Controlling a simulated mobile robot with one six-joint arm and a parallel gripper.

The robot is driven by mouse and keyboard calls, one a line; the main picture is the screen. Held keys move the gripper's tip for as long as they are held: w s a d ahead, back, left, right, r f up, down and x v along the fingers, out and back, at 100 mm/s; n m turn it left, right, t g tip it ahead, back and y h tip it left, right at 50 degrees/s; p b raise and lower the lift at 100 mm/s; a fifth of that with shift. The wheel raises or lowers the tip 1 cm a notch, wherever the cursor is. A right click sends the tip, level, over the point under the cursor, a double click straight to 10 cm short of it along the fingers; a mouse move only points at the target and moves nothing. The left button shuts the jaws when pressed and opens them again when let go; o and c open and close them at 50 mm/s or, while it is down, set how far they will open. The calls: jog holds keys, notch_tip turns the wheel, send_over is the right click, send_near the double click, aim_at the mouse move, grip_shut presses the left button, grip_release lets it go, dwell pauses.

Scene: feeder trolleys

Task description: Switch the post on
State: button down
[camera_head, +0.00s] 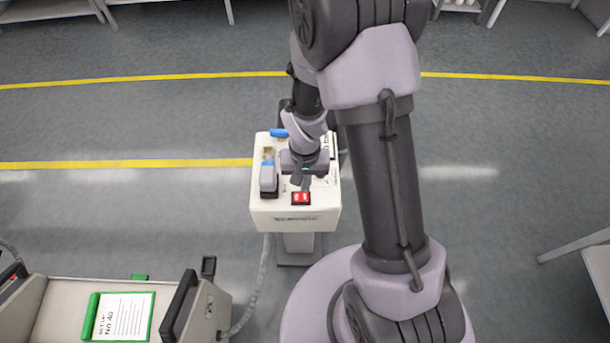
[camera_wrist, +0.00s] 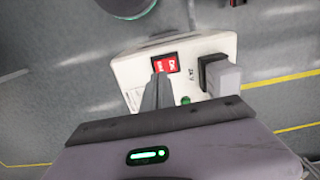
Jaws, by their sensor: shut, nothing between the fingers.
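The post (camera_head: 265,214) is a cream box on a pedestal, in the middle of the head view. Its top also fills the middle of the wrist view (camera_wrist: 131,72). A red rocker switch (camera_head: 301,198) with white marks sits near its front edge, and shows in the wrist view (camera_wrist: 165,63). My gripper (camera_head: 299,186) is shut and empty, pointing down over the post top just behind the switch. In the wrist view the fingertips (camera_wrist: 158,80) are at the switch's lower edge; I cannot tell if they touch it.
A grey plug (camera_head: 268,176) stands in a black socket left of the switch. A small green spot (camera_wrist: 185,100) is on the post top. A trolley (camera_head: 60,290) with a green-framed card (camera_head: 118,316) stands at lower left. A grey cable (camera_head: 262,275) hangs by the post.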

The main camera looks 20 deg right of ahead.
aim_at(305, 198)
notch_tip(305, 198, down, 6)
jog(key=shift+r+b, duration=0.15)
jog(key=shift+b, duration=0.65)
